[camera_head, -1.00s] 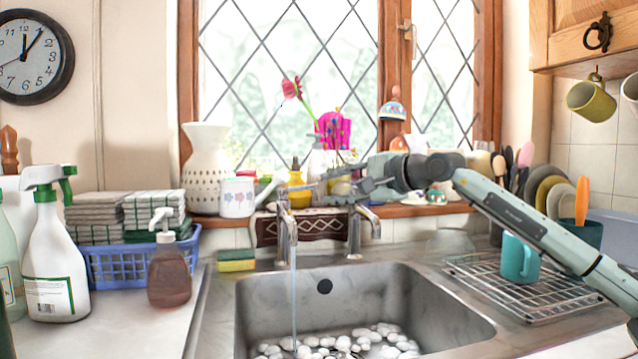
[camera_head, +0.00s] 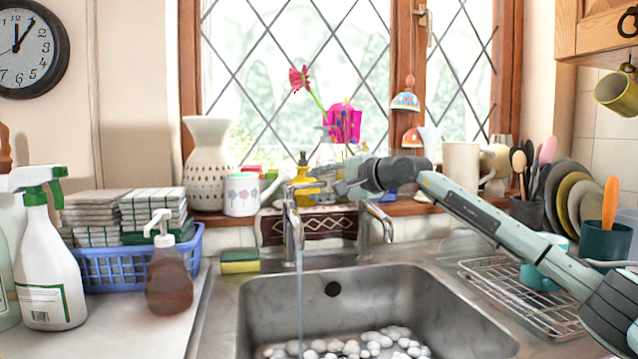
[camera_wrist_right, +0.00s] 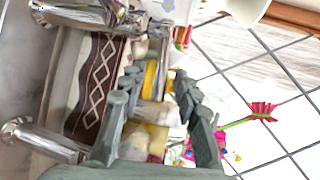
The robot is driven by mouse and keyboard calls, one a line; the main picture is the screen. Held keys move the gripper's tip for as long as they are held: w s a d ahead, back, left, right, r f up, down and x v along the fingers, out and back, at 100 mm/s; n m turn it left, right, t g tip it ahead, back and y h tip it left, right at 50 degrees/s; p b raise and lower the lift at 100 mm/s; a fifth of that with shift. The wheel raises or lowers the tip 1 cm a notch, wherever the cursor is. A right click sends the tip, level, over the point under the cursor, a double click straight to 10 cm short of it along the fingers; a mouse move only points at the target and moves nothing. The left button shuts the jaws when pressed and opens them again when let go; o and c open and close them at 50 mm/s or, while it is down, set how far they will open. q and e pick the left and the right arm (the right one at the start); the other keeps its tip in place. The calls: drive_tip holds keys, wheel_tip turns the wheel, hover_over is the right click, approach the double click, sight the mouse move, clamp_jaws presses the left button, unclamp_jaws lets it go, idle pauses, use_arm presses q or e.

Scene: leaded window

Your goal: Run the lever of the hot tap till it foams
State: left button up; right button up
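The left tap (camera_head: 292,220) is chrome and runs a thin stream of water (camera_head: 299,300) into the steel sink (camera_head: 420,310). The right tap (camera_head: 374,222) is chrome with no water visible. Which is hot is not marked legibly. My right gripper (camera_head: 312,188) is just above and behind the left tap's top; contact with its lever cannot be made out. In the wrist view my right gripper (camera_wrist_right: 160,105) has its fingers apart, with nothing clearly between them. My left gripper is out of view.
A patterned mat (camera_head: 318,225) hangs behind the taps. The sill holds a yellow bottle (camera_head: 303,172), a flowered mug (camera_head: 241,193) and a vase (camera_head: 207,165). A sponge (camera_head: 240,261) lies left of the taps; a dish rack (camera_head: 520,290) stands right, partly under my right arm.

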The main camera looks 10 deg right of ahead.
drive_tip(key=shift+c, duration=0.6)
clamp_jaws()
drive_tip(key=shift+f, duration=0.1)
